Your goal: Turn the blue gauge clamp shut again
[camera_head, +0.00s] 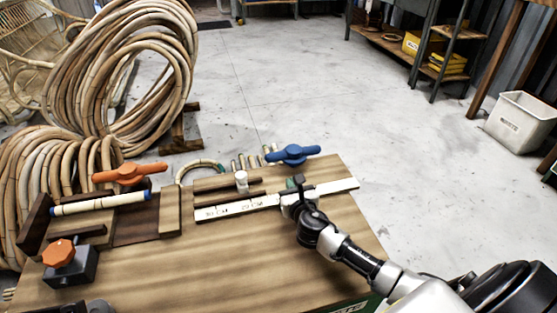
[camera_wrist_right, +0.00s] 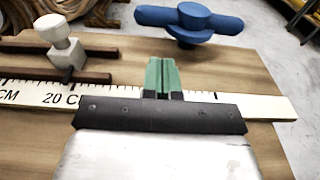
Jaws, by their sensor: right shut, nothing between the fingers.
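The blue gauge clamp (camera_head: 292,153) has a wide two-armed handle and stands at the far edge of the wooden bench. It also shows at the top of the right wrist view (camera_wrist_right: 190,22). My right gripper (camera_head: 296,186) is shut and empty, above the white ruler (camera_head: 240,207) and on the near side of the clamp, apart from it. In the wrist view the green fingertips (camera_wrist_right: 163,75) are together, with the ruler (camera_wrist_right: 262,104) behind them. Whether the clamp is turned open or shut I cannot tell.
A white peg (camera_head: 241,181) stands between dark strips left of the clamp. An orange handle (camera_head: 130,173) and an orange knob (camera_head: 60,253) are on the left of the bench (camera_head: 190,275). Large rattan coils (camera_head: 125,70) stand behind. The bench front middle is clear.

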